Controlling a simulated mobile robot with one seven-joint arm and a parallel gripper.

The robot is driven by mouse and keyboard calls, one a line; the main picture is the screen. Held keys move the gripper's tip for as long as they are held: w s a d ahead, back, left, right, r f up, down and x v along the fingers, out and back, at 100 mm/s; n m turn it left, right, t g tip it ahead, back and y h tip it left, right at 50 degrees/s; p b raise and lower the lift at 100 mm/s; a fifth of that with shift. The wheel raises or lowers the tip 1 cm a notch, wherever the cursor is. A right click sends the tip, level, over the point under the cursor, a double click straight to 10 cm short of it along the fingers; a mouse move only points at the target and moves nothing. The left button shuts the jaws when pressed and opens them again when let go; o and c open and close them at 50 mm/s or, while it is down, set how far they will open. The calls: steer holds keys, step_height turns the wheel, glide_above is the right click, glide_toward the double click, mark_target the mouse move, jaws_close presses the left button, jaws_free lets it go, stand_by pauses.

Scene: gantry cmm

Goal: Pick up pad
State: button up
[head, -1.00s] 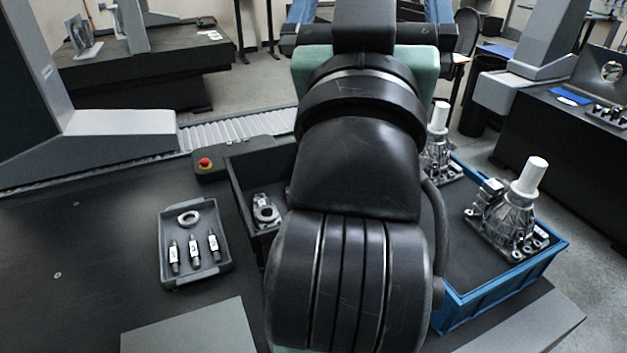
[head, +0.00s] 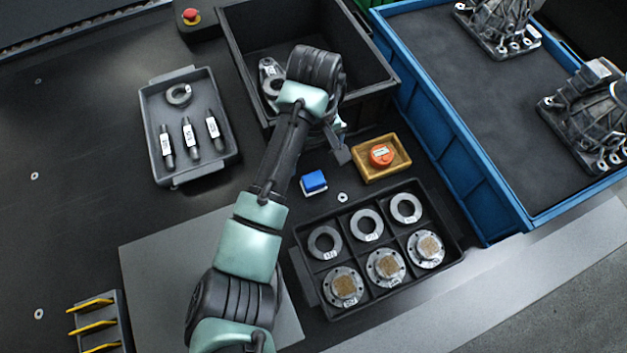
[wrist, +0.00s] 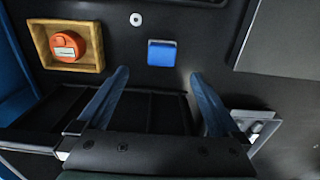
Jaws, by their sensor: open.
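The pad (head: 314,181) is a small blue block with a white lower edge. It lies on the dark table between the black bin and the divided tray. In the wrist view the pad (wrist: 161,53) sits just beyond the gap between my fingertips, roughly centred. My gripper (wrist: 160,75) is open and empty, its two blue fingers apart. In the head view my gripper (head: 341,152) hangs beside the bin's front wall, up and right of the pad, partly hidden by my wrist.
A wooden tray (head: 396,173) holding an orange round item (head: 382,154) stands right of the pad. A small washer (head: 342,197) lies close by. The black bin (head: 244,62) rises behind. The divided tray (head: 446,213) with rings and flanges is in front. A grey plate (head: 150,270) lies front left.

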mark_target(313, 179)
step_height(313, 179, down, 3)
steer(key=shift+f, duration=0.2)
steer(key=shift+s+a+f+b, duration=0.15)
steer(key=shift+f+b, duration=0.1)
steer(key=shift+f, duration=1.1)
steer(key=shift+s+d+f+b, duration=0.1)
steer(key=shift+s+f+b, duration=0.1)
steer(key=shift+f, duration=1.15)
steer(key=c, duration=1.5)
steer(key=shift+o, duration=0.2)
step_height(313, 179, up, 10)
steer(key=shift+r+p, duration=0.1)
steer(key=shift+p, duration=0.65)
